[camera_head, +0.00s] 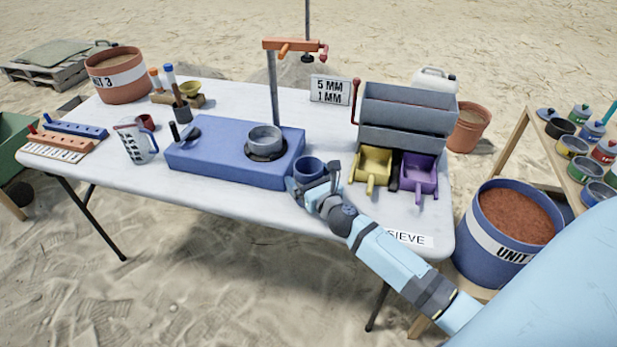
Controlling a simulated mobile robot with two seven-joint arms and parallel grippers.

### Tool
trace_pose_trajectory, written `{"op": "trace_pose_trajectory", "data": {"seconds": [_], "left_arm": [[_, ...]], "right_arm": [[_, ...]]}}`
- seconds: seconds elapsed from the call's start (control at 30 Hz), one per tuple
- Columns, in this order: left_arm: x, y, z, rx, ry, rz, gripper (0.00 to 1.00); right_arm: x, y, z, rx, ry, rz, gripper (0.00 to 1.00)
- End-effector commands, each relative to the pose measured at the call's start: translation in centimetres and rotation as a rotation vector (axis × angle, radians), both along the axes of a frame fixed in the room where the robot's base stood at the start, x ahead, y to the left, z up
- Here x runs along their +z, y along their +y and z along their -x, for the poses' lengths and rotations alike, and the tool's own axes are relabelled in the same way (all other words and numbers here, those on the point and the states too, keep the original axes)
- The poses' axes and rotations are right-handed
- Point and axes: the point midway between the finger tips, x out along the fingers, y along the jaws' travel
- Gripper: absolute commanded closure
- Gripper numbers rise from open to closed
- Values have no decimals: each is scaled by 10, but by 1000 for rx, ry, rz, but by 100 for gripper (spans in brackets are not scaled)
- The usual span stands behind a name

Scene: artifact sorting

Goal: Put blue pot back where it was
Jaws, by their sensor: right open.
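The small blue pot (309,170) is upright at the right end of the blue block with a grey cup on it. It seems to stand on the white table, close to the block's front right corner. My right gripper (313,181) is at the pot's near side, with its jaws open and one finger to each side of the pot. Whether the fingers touch the pot cannot be told. My left gripper is not in view.
The blue block (215,163) lies left of the pot. Yellow (372,167) and purple (419,172) scoops and a grey sieve box (405,110) stand to the right. A shelf (520,135) at far right holds several coloured pots.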

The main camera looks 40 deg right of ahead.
Motion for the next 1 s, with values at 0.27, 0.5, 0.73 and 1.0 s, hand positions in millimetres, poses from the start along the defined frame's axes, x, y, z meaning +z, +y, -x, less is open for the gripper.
{"op": "trace_pose_trajectory", "data": {"seconds": [0.27, 0.5, 0.73, 1.0], "left_arm": [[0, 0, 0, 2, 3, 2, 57], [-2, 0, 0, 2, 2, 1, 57], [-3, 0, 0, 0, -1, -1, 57], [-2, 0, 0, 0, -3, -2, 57]], "right_arm": [[0, 4, 46, 0, 3, -1, 0], [0, 7, 95, -1, 1, -1, 0], [1, 10, 118, 3, 0, 14, 0], [-7, 71, 146, 185, -16, 698, 0]]}}
